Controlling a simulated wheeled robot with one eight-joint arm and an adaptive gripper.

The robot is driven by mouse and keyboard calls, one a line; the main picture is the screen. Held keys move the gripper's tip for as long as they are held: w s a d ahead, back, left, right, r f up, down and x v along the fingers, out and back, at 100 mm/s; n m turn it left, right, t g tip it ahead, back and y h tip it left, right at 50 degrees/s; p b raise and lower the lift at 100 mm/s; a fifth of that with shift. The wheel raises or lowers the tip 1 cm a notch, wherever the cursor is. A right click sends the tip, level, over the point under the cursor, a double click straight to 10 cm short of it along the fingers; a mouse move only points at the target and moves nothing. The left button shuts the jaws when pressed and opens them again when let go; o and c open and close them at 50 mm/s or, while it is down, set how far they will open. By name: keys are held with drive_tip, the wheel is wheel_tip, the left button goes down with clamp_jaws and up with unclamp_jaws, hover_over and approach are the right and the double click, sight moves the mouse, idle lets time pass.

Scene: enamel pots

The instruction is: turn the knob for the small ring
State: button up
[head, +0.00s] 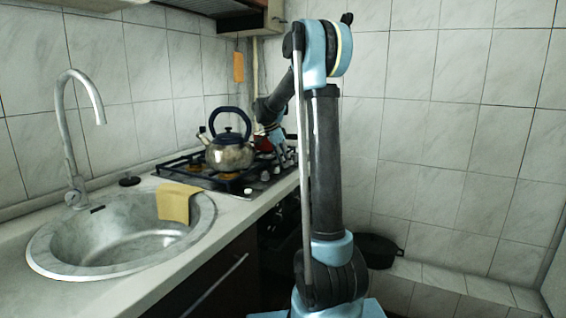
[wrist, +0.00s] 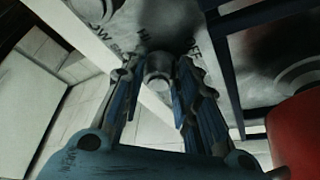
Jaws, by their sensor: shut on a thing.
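My gripper (wrist: 160,75) is shut on a grey knob (wrist: 159,66) on the hob's front strip, with a finger on each side of it. Printed markings, partly legible as HI and LOW, show around the knobs. In the head view my gripper (head: 278,142) reaches down at the right end of the hob (head: 200,178). Other pale knobs (head: 265,176) stand in a row along the hob's front edge. I cannot tell from these views which ring the held knob serves. The small ring is not clearly visible.
A steel kettle (head: 229,155) with a dark handle stands on the hob. A red pot (wrist: 296,130) sits close to my gripper. A sink (head: 110,245) with a yellow cloth (head: 174,203) is at left. A dark pot (head: 377,250) stands low at right.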

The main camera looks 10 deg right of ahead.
drive_tip(key=n+t, duration=0.1)
drive_tip(key=n, duration=0.1)
drive_tip(key=n+t+y, duration=0.1)
drive_tip(key=n, duration=0.2)
drive_tip(key=shift+d+n, duration=0.15)
drive_tip(key=shift+n, duration=0.15)
drive_tip(key=n+y, duration=0.1)
drive_tip(key=n, duration=0.2)
drive_tip(key=n+t+y, duration=0.1)
drive_tip(key=n, duration=0.2)
drive_tip(key=shift+d, duration=0.1)
idle(0.4)
drive_tip(key=o, duration=1)
drive_tip(key=shift+o, duration=0.2)
drive_tip(key=shift+s, duration=0.1)
